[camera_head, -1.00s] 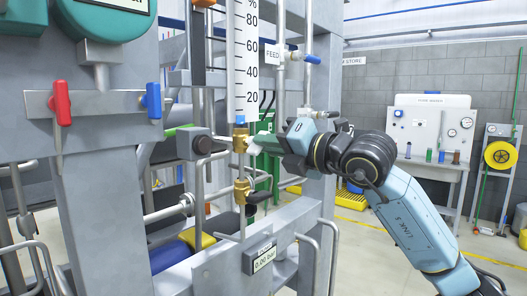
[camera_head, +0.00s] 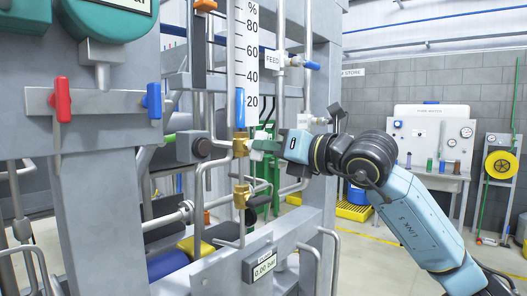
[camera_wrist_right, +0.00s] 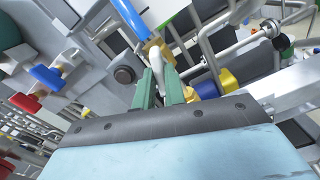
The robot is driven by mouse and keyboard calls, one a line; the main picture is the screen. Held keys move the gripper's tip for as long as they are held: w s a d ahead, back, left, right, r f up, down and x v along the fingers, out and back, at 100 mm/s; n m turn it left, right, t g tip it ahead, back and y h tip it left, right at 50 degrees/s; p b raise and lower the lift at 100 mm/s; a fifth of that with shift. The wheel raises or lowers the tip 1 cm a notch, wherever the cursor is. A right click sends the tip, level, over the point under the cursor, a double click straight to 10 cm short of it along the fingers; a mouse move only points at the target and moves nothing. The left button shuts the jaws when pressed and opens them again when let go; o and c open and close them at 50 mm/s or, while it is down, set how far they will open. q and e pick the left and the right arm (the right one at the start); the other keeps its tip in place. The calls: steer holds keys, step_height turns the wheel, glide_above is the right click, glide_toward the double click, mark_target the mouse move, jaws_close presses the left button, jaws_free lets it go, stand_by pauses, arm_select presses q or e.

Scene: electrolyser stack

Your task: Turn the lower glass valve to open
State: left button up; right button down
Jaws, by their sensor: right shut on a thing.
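The lower glass valve (camera_head: 240,147) is a brass fitting at the foot of the sight glass (camera_head: 244,40) in the head view. My right gripper (camera_head: 256,147) reaches in from the right, against the valve's right side. In the right wrist view, its green fingers (camera_wrist_right: 161,80) are shut around the valve's whitish handle (camera_wrist_right: 155,60). The brass body (camera_wrist_right: 157,45) is just beyond the handle. The handle's far end is partly hidden between the fingers. My left gripper is not in view.
A second brass fitting (camera_head: 241,197) sits below, above a 0.00 bar display (camera_head: 264,265). Grey pipes and frame posts crowd the valve. Red (camera_head: 62,98) and blue (camera_head: 152,100) levers are at left. Open floor lies to the right.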

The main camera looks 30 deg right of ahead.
steer(key=n+b, duration=0.1)
steer(key=n, duration=0.3)
steer(key=shift+f, duration=0.1)
steer(key=c, duration=1.3)
jaws_free()
steer(key=shift+s, duration=0.1)
steer(key=b+v, duration=0.4)
steer(key=v, duration=0.3)
steer(key=shift+b, duration=0.35)
